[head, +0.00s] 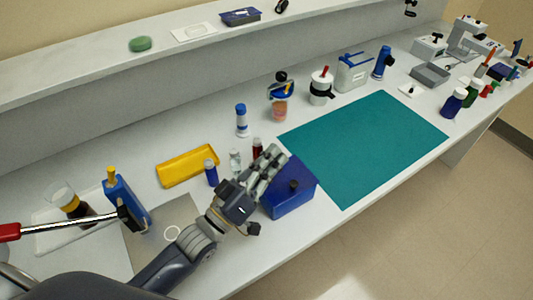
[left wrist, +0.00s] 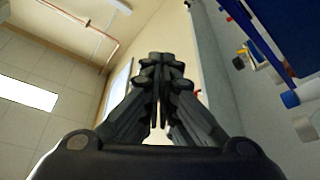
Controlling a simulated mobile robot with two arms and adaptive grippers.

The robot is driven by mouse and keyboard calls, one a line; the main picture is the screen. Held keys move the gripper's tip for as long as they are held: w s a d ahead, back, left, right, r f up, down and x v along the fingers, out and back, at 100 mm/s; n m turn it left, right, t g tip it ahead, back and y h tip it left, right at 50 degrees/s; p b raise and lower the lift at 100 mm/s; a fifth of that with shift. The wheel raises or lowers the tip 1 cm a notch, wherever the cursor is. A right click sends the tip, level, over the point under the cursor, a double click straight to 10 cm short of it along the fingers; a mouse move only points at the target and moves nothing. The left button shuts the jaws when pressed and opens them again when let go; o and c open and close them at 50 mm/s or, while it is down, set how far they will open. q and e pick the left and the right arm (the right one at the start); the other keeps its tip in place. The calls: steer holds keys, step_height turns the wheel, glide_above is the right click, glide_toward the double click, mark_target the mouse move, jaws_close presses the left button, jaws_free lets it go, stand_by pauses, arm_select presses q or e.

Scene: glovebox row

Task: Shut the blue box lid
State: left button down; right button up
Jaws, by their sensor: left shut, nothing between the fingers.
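The blue box (head: 288,203) stands on the white bench at the left edge of the teal mat. Its lid (head: 304,177) shows as a dark blue surface, with a black knob or latch on the box. My arm hides part of the left side, and I cannot tell whether the lid is fully down. My left gripper (head: 271,158) is shut and empty, with its fingers over or beside the box's upper left edge; I cannot tell if they touch. The left wrist view shows the closed fingers (left wrist: 160,62) and a large blue surface (left wrist: 292,30) at upper right. My right gripper is out of view.
A dark blue-capped vial (head: 211,172), a clear vial (head: 235,161) and a yellow tray (head: 187,166) stand close left of my gripper. A small red vial (head: 257,148) is just behind the fingers. The teal mat (head: 365,145) to the right is bare.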

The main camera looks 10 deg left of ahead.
mark_target(279, 191)
arm_select(q)
steer(key=m, duration=0.1)
steer(key=s+d+f+m+h, duration=0.1)
steer(key=m+h+b, duration=0.1)
steer(key=m, duration=0.1)
steer(key=shift+s+d+f+g, duration=0.2)
steer(key=shift+s+f+g, duration=0.1)
steer(key=shift+g, duration=0.1)
steer(key=shift+s+d+f, duration=0.25)
steer(key=shift+d+f, duration=0.05)
steer(key=shift+d, duration=0.05)
steer(key=shift+f, duration=0.1)
steer(key=shift+r, duration=0.2)
step_height(279, 191, up, 10)
steer(key=shift+f, duration=0.15)
